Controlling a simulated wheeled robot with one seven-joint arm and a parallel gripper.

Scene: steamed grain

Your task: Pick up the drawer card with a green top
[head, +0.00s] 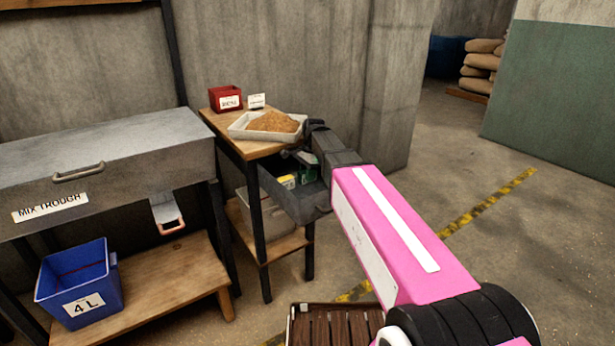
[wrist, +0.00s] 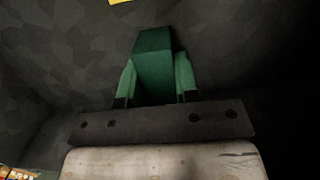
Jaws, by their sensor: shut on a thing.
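The drawer card with a green top (wrist: 154,62) stands between the two fingers of my gripper (wrist: 156,84) in the wrist view. The fingers touch its sides, and my gripper is shut on it. The dark grey walls of the open drawer (head: 293,203) surround it in the head view. In that view my gripper reaches down into the drawer, and my wrist hides most of it. A bit of green shows there beside a yellow-topped card (head: 288,181). I cannot tell whether the held card touches the drawer floor.
A wooden table (head: 213,119) above the drawer bears a grain tray (head: 238,130), a red box (head: 226,99) and a small label. The mix trough (head: 125,150) stands at left, with a blue 4 L bin (head: 78,285) below. Open floor lies to the right.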

